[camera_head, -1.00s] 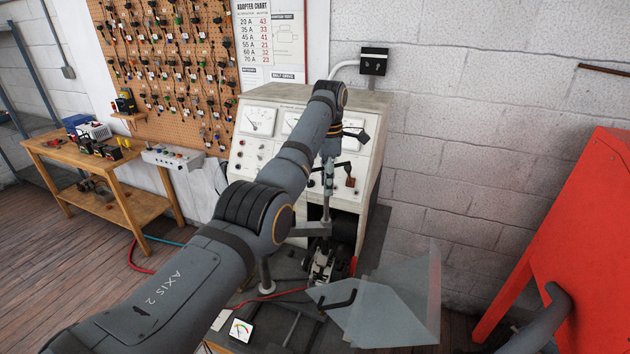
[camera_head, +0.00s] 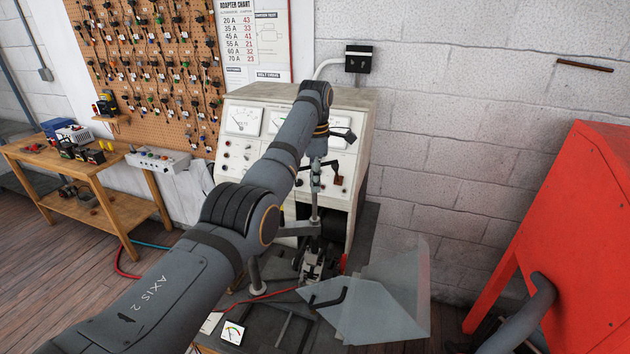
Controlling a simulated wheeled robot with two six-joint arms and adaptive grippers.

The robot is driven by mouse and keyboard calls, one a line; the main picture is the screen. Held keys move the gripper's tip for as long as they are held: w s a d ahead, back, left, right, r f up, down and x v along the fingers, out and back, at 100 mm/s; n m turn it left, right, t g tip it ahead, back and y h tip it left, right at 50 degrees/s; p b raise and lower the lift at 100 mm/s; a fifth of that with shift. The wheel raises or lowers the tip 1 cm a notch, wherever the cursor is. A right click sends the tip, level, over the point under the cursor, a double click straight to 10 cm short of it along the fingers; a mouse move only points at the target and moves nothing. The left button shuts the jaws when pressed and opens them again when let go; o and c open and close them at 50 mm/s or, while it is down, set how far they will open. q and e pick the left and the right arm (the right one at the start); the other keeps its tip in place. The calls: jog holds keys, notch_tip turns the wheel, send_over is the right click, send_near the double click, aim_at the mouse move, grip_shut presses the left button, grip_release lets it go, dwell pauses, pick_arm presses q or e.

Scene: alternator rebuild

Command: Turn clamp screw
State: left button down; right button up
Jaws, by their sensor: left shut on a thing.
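My left arm reaches across the middle of the view to the front of the grey test bench (camera_head: 355,110). My left gripper (camera_head: 315,183) points down and is small and partly hidden by its own wrist. It is shut at the top of the upright clamp screw (camera_head: 314,213), a thin metal rod. The screw passes down by a grey clamp arm (camera_head: 295,230) towards a metal unit (camera_head: 315,264) on the bench's lower deck. The exact contact between fingers and screw is too small to make out. My right gripper is not in view.
A clear angled guard (camera_head: 385,300) with a black handle stands right of the metal unit. A red cable (camera_head: 270,293) and a small meter (camera_head: 232,332) lie on the deck. A red cabinet (camera_head: 570,220) stands at right, a wooden bench (camera_head: 100,170) at left.

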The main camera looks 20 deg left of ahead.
pick_arm(q)
jog(key=shift+n, duration=17.2)
jog(key=shift+m, duration=0.4)
jog(key=c, duration=1.3)
grip_release()
jog(key=shift+c, duration=0.2)
